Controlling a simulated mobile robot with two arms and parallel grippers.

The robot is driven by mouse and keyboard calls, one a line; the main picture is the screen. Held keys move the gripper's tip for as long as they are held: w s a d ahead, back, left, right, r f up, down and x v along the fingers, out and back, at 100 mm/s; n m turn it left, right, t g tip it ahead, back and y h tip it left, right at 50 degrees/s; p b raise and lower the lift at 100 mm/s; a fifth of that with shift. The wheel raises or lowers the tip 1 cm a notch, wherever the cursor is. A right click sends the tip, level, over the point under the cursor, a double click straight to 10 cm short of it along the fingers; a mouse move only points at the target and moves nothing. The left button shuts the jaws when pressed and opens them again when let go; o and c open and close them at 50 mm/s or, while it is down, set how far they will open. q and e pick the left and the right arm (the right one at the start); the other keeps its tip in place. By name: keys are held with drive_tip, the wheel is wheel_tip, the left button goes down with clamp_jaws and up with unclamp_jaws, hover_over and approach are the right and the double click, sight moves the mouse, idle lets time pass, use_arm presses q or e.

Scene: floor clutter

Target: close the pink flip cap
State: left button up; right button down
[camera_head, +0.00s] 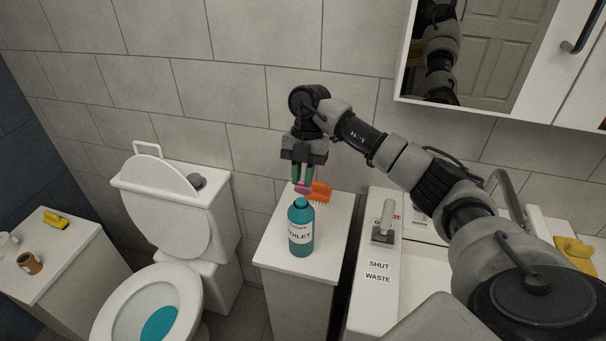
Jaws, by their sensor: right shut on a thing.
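The pink flip cap (303,189) is at the top of a teal bottle (301,240), whose label reads "TOILET". The bottle stands upright on a narrow white cabinet (270,258). My right gripper (303,181) points down from above, shut on the pink cap. The fingers hide part of the cap, and I cannot tell how far open it is or exactly how it meets the bottle's neck. My left gripper is not in view.
An orange brush (321,193) lies right behind the bottle. A white toilet (165,225) with teal water is to the left. A white counter labelled "SHUT WASTE" (376,300) is to the right. A wall cabinet (560,80) hangs above right.

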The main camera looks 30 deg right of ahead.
drive_tip(key=shift+s+a+f+t+h, duration=0.2)
drive_tip(key=shift+s+a+t+h, duration=0.25)
drive_tip(key=shift+t+h, duration=0.2)
drive_tip(key=shift+s+a+f+t+h+b, duration=0.25)
drive_tip(key=shift+a+t+h+b, duration=0.15)
drive_tip(key=shift+h+b, duration=0.25)
drive_tip(key=t+h+b, duration=0.1)
drive_tip(key=b, duration=0.1)
drive_tip(key=s+a+f+t+h+b, duration=0.1)
drive_tip(key=t+h+b, duration=0.1)
drive_tip(key=b, duration=0.1)
drive_tip(key=a+f+t+h+b, duration=0.1)
drive_tip(key=b, duration=0.2)
drive_tip(key=shift+s+f+h, duration=0.25)
drive_tip(key=shift+s+h, duration=0.15)
drive_tip(key=shift+s+a+f+t+h+b, duration=0.15)
drive_tip(key=shift+a+f+t+h+b, duration=0.05)
drive_tip(key=shift+t+h+b, duration=0.4)
drive_tip(key=shift+s+a+f+t+h, duration=0.15)
drive_tip(key=shift+f+t+h, duration=0.2)
drive_tip(key=shift+t+h, duration=0.35)
drive_tip(key=c, duration=1)
unclamp_jaws()
drive_tip(key=shift+c, duration=0.2)
